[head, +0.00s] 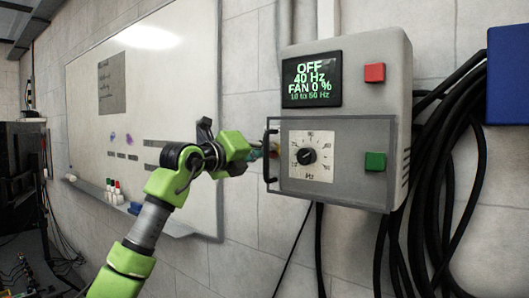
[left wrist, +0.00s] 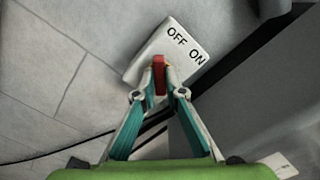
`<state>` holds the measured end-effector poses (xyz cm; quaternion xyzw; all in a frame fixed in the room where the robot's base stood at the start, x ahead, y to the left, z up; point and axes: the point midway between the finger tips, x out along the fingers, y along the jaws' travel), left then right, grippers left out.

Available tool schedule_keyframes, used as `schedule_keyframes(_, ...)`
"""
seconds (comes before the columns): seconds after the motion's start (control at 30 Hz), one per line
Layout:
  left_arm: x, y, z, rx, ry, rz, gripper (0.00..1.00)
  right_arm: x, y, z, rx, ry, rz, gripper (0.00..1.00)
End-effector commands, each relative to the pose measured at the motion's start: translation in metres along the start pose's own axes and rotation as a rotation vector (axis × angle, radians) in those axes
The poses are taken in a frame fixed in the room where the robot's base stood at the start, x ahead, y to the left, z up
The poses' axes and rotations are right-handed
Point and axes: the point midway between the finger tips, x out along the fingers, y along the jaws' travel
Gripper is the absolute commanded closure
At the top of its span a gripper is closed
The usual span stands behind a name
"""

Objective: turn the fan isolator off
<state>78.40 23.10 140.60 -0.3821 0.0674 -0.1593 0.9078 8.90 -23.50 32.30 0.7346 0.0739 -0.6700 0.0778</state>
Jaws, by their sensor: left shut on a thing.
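The fan isolator (left wrist: 146,64) is a white box marked OFF and ON in the left wrist view. Its red lever (left wrist: 159,78) sits between the fingertips of my left gripper (left wrist: 159,86), which is shut on it. I cannot tell which mark the lever points at. In the head view my left gripper (head: 264,151) is by the left side of the grey control box (head: 345,192). The isolator cannot be made out there. My right gripper is not in view.
The control box has a display (head: 312,80) reading OFF, 40 Hz, FAN 0 %, a red button (head: 374,73), a green button (head: 375,161) and a dial (head: 307,156) behind a handled clear cover (head: 270,160). Black cables (head: 440,180) hang at right; a whiteboard (head: 150,90) is at left.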

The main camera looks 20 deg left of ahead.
Motion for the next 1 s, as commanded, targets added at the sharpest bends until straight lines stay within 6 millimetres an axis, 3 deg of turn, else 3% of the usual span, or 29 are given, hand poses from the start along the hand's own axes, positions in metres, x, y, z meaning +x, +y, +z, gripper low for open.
schedule_keyframes(0.3,0.000,0.000,0.000,-0.007,0.000,0.000,1.00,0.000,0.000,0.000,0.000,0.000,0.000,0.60)
schedule_keyframes(0.33,0.000,0.000,0.000,-0.007,0.000,0.000,0.86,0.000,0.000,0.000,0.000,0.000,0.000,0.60)
schedule_keyframes(0.4,0.000,0.000,0.000,-0.006,0.000,0.000,0.72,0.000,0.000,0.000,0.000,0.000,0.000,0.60)
schedule_keyframes(0.77,-0.001,0.000,0.000,-0.004,0.000,-0.001,0.72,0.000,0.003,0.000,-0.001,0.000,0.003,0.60)
schedule_keyframes(1.0,-0.029,0.001,0.001,-0.002,-0.002,-0.001,0.72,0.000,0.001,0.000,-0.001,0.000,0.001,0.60)
